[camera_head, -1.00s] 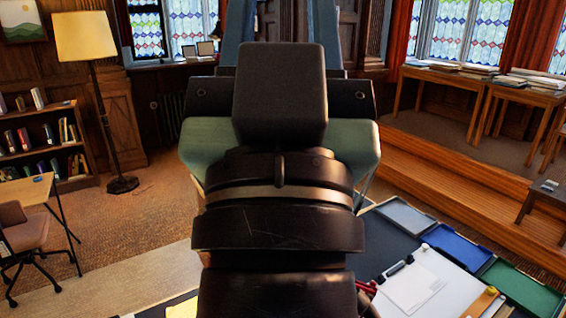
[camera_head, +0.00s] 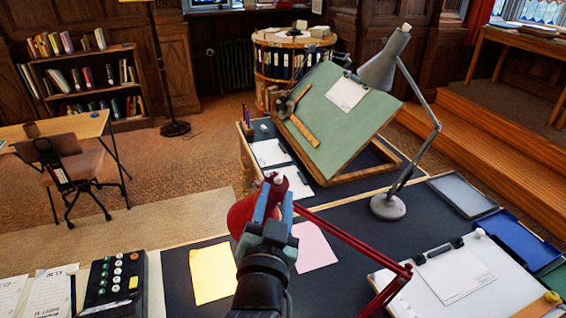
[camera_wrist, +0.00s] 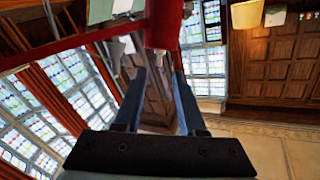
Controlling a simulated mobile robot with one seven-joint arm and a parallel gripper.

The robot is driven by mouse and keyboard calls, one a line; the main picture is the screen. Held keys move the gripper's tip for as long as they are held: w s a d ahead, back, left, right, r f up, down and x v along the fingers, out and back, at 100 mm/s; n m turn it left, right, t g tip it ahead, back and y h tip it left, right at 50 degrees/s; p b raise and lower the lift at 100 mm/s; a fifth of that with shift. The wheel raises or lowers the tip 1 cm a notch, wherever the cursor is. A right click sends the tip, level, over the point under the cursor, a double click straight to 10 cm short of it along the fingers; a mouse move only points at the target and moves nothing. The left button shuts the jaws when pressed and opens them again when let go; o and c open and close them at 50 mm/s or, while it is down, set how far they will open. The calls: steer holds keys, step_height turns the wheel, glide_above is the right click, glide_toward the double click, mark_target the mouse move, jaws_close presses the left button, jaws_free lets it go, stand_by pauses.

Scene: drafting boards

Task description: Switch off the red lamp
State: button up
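The red lamp has a shade (camera_head: 243,214) in front of me and a thin red arm (camera_head: 350,238) running down to the right. Its base is not clearly visible. My gripper (camera_head: 275,192) has two blue fingers pointing up and away at the shade, partly hiding it. A small pale knob (camera_head: 278,179) shows between the fingertips. In the wrist view my gripper (camera_wrist: 161,72) has a clear gap between its fingers, and the red shade (camera_wrist: 164,25) shows just past the tips. I cannot tell whether they touch it, or whether the lamp is lit.
A grey lamp (camera_head: 389,206) stands to the right, by a tilted green drafting board (camera_head: 335,125). A black button box (camera_head: 113,284), yellow paper (camera_head: 212,272) and pink paper (camera_head: 314,246) lie on the desk. A white clipboard (camera_head: 450,280) and trays (camera_head: 462,196) are at right.

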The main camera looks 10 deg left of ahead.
mark_target(282, 171)
steer(key=w, duration=0.3)
steer(key=w+a+p, duration=0.1)
steer(key=w, duration=0.2)
steer(key=w+p, duration=0.1)
steer(key=w, duration=0.3)
steer(key=shift+a, duration=0.15)
jaws_close()
